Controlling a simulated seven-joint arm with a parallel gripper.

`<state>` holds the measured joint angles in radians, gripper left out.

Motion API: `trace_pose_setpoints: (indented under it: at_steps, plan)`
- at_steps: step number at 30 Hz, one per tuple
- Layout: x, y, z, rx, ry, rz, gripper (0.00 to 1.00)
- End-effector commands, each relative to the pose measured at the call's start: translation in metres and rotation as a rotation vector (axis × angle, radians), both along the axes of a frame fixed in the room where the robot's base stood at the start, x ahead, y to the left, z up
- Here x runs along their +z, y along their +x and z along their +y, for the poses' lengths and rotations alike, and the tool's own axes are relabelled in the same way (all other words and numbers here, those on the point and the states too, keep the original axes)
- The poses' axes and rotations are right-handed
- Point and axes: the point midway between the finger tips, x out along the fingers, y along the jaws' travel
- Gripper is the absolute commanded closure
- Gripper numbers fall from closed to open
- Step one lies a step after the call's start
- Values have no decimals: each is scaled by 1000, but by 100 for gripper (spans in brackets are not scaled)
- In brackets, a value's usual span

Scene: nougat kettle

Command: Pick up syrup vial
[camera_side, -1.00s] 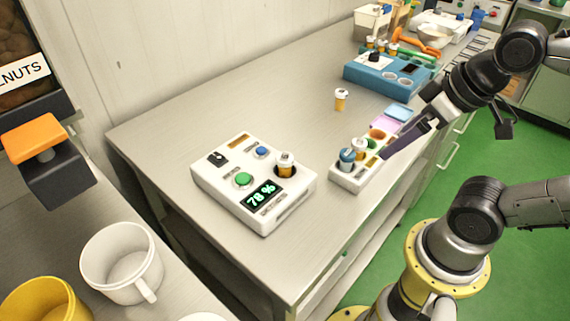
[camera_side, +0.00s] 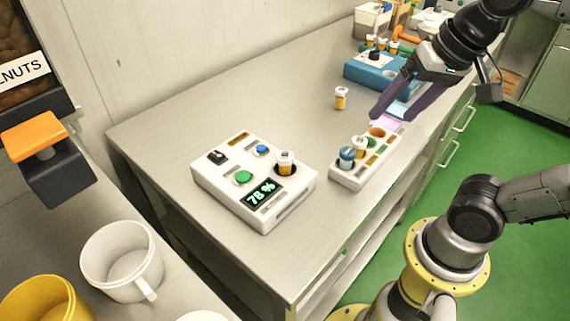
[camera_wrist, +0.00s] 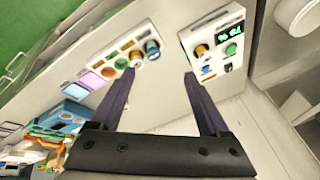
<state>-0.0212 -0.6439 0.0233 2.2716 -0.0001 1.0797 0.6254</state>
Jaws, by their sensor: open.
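A syrup vial, amber with a white cap (camera_side: 341,98), stands alone on the table in the side view. Another amber vial (camera_side: 285,163) sits upright in the well of the white display device (camera_side: 232,203); it also shows in the wrist view (camera_wrist: 201,50). A white-capped vial (camera_side: 359,146) and a blue-capped one (camera_side: 347,157) sit in the small white rack (camera_side: 345,180). I cannot tell which vial is meant. My gripper (camera_side: 391,117) is open and empty, above the far end of the rack, right of the lone vial. The lone vial is not clearly seen in the wrist view.
White and yellow mugs (camera_side: 122,262) stand at the lower left. The table left of the lone vial is clear.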

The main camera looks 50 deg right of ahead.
Motion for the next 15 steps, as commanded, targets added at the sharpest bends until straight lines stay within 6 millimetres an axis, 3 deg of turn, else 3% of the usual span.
trace_pose_setpoints:
  at_steps: [3, 7, 11, 15]
  plan:
    - [23, 38, 11, -211, 94, 93, 21]
    - [34, 81, 28, -396, 148, 193, 21]
    - [30, 121, 49, -507, 156, 280, 21]
    - [14, 153, 71, -511, 129, 345, 21]
